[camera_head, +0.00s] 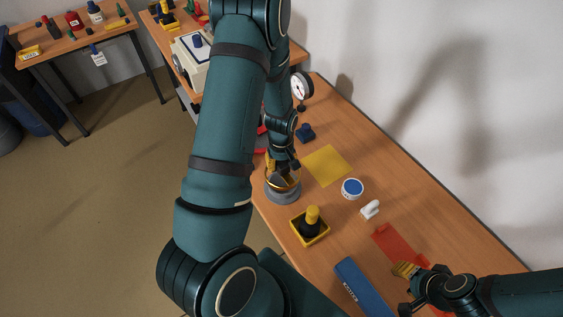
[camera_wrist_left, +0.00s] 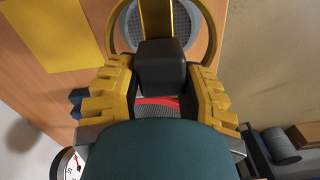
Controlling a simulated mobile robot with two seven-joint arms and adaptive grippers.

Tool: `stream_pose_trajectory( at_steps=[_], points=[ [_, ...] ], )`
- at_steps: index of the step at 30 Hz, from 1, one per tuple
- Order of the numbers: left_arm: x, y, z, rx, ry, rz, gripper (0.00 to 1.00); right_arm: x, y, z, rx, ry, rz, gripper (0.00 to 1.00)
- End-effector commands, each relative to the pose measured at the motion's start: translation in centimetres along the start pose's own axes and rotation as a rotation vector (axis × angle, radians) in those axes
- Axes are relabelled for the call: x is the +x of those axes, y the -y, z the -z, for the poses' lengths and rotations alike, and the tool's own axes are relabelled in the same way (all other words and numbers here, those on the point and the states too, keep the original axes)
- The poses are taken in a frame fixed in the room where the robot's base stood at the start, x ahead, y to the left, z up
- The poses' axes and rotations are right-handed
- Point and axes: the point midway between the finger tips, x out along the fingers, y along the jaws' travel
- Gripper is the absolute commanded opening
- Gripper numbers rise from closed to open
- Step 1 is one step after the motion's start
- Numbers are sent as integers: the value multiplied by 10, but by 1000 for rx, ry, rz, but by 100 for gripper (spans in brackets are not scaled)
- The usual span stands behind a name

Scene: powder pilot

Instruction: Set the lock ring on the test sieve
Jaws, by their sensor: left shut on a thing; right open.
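My left gripper (camera_head: 277,163) is shut on the black grip (camera_wrist_left: 162,66) of the lock ring, its yellow fingers on either side. The lock ring (camera_wrist_left: 157,18) is a yellow hoop with a bar across it. In the left wrist view it overlaps the grey mesh of the test sieve (camera_wrist_left: 190,28). In the head view the round grey sieve (camera_head: 283,194) stands near the table's left edge, directly below the gripper. I cannot tell whether ring and sieve touch. My right gripper (camera_head: 406,271) is open over the red mat at the lower right.
A yellow mat (camera_head: 327,165), a round blue-topped tub (camera_head: 352,188) and a small white object (camera_head: 370,210) lie right of the sieve. A yellow-knobbed black tool on a yellow base (camera_head: 310,227) stands in front. A blue case (camera_head: 360,288) and red mat (camera_head: 391,240) are nearer.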

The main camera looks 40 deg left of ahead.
Motion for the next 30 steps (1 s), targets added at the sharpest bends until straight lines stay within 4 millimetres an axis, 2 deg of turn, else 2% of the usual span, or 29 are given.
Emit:
stream_pose_trajectory(
  at_steps=[5, 18, 30],
  points=[
    [3, 0, 0, -17, -1, -1, 0, 4, -2, -1, 0, 0, 0, 47],
    [31, 0, 1, -17, -1, -1, 0, 30, -10, -3, 0, -1, -5, 47],
    [32, 0, 1, -17, -2, -1, 0, 30, -10, -3, 0, -1, -6, 47]
  ],
)
